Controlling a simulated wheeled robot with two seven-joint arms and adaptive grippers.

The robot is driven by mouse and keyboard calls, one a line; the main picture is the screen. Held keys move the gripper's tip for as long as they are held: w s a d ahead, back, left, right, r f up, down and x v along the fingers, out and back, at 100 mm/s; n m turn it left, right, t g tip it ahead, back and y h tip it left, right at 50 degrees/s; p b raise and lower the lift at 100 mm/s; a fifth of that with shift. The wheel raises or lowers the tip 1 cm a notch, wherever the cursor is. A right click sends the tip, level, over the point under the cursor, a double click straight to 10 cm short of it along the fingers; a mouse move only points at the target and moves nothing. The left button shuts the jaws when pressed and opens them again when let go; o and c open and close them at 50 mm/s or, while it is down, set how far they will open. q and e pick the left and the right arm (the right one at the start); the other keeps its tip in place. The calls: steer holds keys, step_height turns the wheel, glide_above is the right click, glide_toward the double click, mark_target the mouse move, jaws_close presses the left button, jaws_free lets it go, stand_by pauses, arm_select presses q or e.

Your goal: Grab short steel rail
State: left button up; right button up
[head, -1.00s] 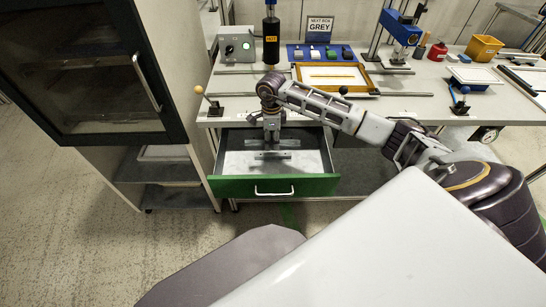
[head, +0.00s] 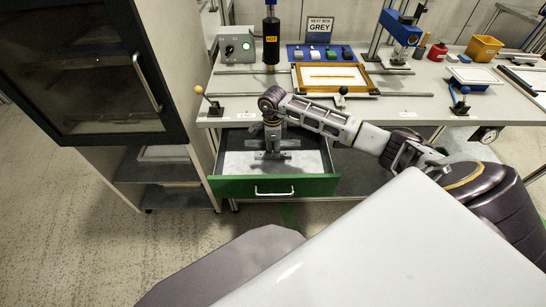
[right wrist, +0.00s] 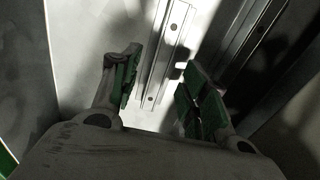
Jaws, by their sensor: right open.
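The short steel rail (right wrist: 169,55) lies on the bottom of the open drawer, nearer the drawer front. A longer rail (right wrist: 243,45) lies beside it, farther back; it also shows in the head view (head: 292,143). My right gripper (head: 271,152) is down inside the drawer, over the short rail. In the right wrist view its two green-padded fingers (right wrist: 160,75) are open and apart, with the short rail's end between and beyond them. I cannot tell whether the fingertips touch the drawer bottom. My left gripper is not in view.
The drawer (head: 235,188) has a green front and hangs open below the workbench (head: 232,108). A tall cabinet (head: 190,85) stands close at the left. A ball-topped lever (head: 198,90) stands at the bench's left front corner. Most of the drawer bottom is bare.

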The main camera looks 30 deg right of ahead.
mark_target(273, 154)
steer(key=shift+f, duration=1.7)
jaws_close()
step_height(273, 154, up, 10)
stand_by(0.4)
